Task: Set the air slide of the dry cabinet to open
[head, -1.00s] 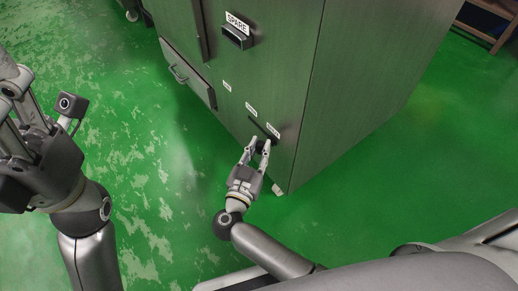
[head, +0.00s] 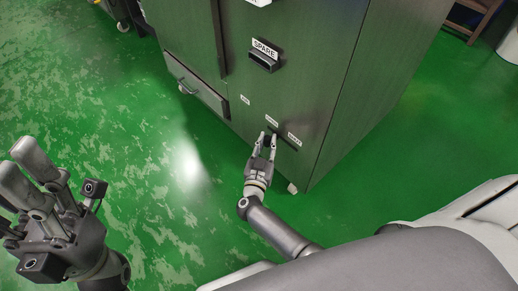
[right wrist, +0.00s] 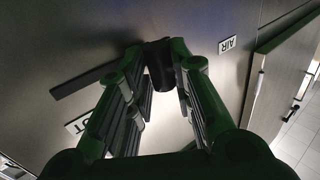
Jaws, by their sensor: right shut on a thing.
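The dry cabinet (head: 300,90) is a tall dark green-grey box. Low on its front is the air slide, a dark slot (head: 287,143) with a dark knob. In the right wrist view the knob (right wrist: 160,68) sits between my fingers, and the slot (right wrist: 85,80) runs left from it. My right gripper (head: 268,140) is shut on this knob; its fingers also show in the wrist view (right wrist: 162,85). An AIR label (right wrist: 227,45) and a partly hidden label ending in UT (right wrist: 80,125) are beside it. My left gripper (head: 18,162) is open and empty, away from the cabinet.
A SPARE slot handle (head: 264,60) sits higher on the cabinet front. A drawer with a bar handle (head: 194,92) is to the left. The green floor (head: 150,200) is clear in front. A white round container (head: 509,40) stands at the far right.

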